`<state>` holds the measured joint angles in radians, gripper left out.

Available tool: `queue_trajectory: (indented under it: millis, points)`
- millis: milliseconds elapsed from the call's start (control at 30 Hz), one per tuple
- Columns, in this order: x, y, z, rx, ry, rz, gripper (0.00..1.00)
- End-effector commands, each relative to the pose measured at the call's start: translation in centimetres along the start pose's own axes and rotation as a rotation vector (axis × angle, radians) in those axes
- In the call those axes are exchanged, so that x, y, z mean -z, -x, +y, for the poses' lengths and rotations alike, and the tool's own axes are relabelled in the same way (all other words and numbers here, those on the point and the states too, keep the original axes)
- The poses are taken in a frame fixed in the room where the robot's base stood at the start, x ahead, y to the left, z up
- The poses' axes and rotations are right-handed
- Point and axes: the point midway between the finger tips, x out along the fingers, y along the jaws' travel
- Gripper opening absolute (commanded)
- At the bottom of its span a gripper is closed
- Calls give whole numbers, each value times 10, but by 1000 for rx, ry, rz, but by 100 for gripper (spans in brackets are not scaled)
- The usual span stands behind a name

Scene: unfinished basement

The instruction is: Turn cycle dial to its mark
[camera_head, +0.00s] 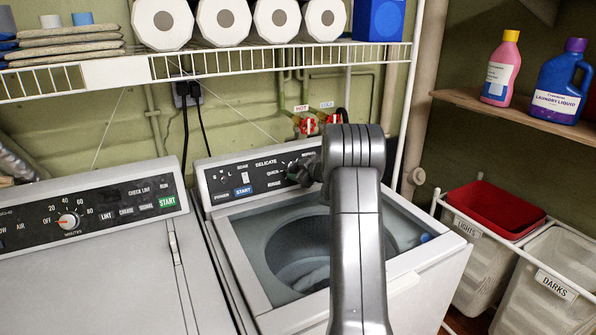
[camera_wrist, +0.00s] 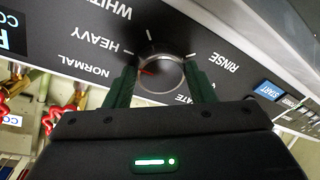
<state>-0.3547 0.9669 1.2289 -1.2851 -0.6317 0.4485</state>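The cycle dial (camera_wrist: 161,76) is a round dark knob with a silvery rim on the washer's black control panel (camera_wrist: 60,25). In the wrist view its red pointer faces left, toward the gap between the NORMAL and HEAVY labels. My gripper (camera_wrist: 160,68) has one dark green finger on each side of the dial, and both seem to touch its rim. In the head view my arm covers part of the panel of the washer (camera_head: 250,290), and the fingertips cannot be made out.
A dryer (camera_head: 90,270) with its own red-marked dial (camera_head: 68,221) stands left. A wire shelf (camera_head: 200,66) with paper rolls runs above the panel. Red-handled taps (camera_head: 308,126) are on the wall behind. Laundry bins (camera_head: 545,285) stand right, below a shelf with bottles.

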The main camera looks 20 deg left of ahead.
Motion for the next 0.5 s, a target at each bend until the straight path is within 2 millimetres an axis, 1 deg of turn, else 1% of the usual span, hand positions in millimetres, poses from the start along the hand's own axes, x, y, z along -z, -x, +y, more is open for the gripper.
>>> queue_trajectory:
  millis: [33, 67, 100, 333, 500]
  points:
    - [0, 0, 0, 1, 0, 0, 36]
    - [0, 0, 0, 1, 0, 0, 30]
    - [0, 0, 0, 1, 0, 0, 27]
    - [0, 0, 0, -2, -19, 1, 27]
    - [1, 1, 0, -9, -83, 6, 27]
